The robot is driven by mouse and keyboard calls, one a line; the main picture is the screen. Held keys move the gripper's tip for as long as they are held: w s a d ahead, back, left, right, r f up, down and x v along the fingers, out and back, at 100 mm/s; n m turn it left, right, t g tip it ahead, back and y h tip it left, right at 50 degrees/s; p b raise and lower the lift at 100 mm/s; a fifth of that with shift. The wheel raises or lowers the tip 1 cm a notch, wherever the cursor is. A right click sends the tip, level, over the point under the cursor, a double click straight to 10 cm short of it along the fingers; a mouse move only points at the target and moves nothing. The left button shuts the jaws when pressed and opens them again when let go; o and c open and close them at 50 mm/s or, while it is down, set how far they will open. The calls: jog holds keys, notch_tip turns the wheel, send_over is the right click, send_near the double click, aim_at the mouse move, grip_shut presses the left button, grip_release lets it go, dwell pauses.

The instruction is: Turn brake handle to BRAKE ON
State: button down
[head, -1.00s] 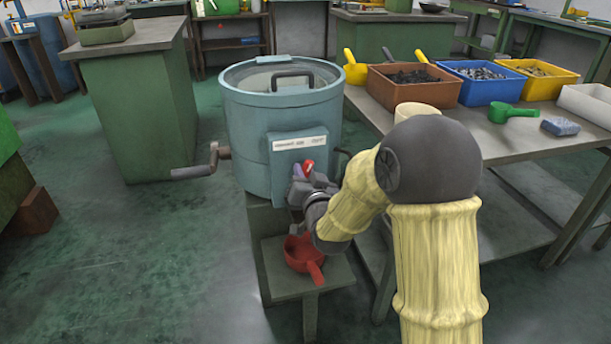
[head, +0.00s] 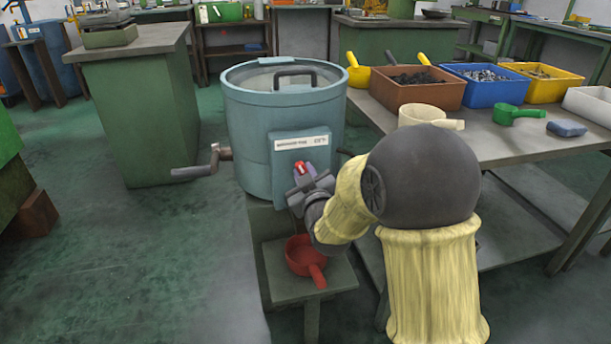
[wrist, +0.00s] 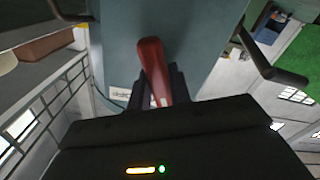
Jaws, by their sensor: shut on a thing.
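The red brake handle (head: 301,168) sticks out of the front panel of the blue-grey drum machine (head: 255,135), below a white label strip (head: 301,143) whose words I cannot read. My gripper (head: 308,183) is at the panel, shut on the handle. In the wrist view the red handle (wrist: 152,68) stands nearly upright, with its lower part between the dark fingers (wrist: 160,88) of my gripper. The handle's pivot and any position marks are hidden or too small to read.
A grey crank (head: 196,170) juts from the drum's left side. A red scoop (head: 305,258) sits on a low stand below my gripper. The right bench (head: 500,140) carries brown, blue and yellow bins, a cream mug and a green scoop. Open floor lies at left.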

jog(key=shift+n, duration=0.4)
jog(key=c, duration=1.3)
grip_release()
jog(key=shift+s, duration=0.1)
jog(key=b+v, duration=1)
jog(key=v, duration=0.7)
jog(key=shift+s+d+r, duration=0.1)
jog(key=shift+s, duration=0.1)
jog(key=shift+w, duration=0.1)
